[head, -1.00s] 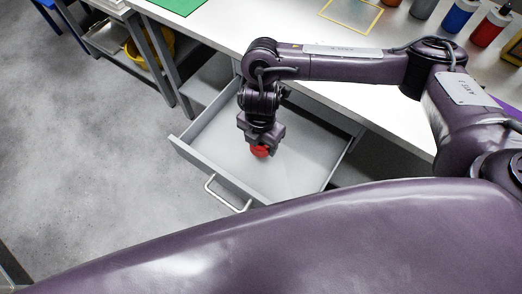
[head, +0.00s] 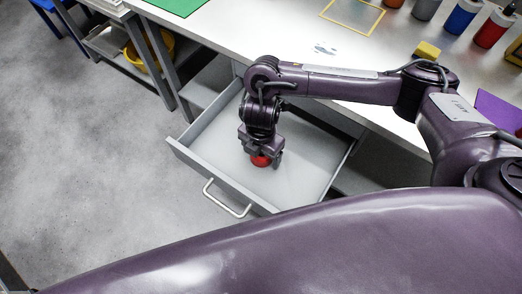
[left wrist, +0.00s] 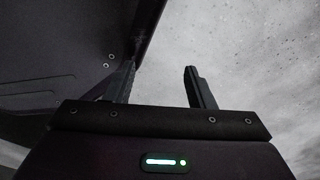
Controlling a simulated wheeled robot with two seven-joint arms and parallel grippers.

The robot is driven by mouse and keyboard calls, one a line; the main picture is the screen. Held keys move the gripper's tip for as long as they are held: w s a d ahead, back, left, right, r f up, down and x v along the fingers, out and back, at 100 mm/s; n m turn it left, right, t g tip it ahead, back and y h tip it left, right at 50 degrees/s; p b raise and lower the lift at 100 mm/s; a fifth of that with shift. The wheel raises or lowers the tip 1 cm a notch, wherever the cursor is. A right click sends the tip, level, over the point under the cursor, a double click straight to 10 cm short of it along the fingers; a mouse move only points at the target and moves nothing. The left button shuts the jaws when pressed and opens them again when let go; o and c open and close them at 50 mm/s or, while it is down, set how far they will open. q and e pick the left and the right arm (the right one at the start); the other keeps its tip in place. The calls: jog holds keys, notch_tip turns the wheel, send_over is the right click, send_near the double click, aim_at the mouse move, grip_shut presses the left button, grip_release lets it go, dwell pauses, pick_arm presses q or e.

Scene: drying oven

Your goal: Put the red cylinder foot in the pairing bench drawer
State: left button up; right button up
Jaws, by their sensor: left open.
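The pairing bench drawer (head: 211,166) is pulled out, a grey open box with a pale floor and a bar handle at its front. My right gripper (head: 264,160) points down inside the drawer's outline. It is shut on the red cylinder foot (head: 260,161), whose upper part is hidden by the gripper. The foot is low over the drawer floor; I cannot tell whether it touches it. My left gripper (left wrist: 160,85) shows only in the left wrist view, with its two fingers apart and nothing between them.
The white bench top (head: 280,40) runs behind the drawer. On it are a green mat (head: 172,4), a yellow frame (head: 352,16), a yellow block (head: 427,51) and several bottles, including a blue one (head: 461,16). A yellow bucket (head: 150,52) stands under the bench. The drawer floor around the foot is clear.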

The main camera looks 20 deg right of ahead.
jog(key=shift+r, duration=0.1)
jog(key=shift+r, duration=0.2)
notch_tip(320, 180, up, 4)
jog(key=p, duration=0.2)
jog(key=shift+w+r+p, duration=0.15)
jog(key=shift+r+p, duration=0.1)
jog(key=shift+p, duration=0.05)
pick_arm(q)
jog(key=s+a+r+p, duration=0.1)
jog(key=s+r+p, duration=0.1)
jog(key=s, duration=0.4)
pick_arm(e)
notch_tip(320, 180, up, 7)
jog(key=shift+r, duration=0.15)
pick_arm(q)
jog(key=shift+a+r, duration=0.1)
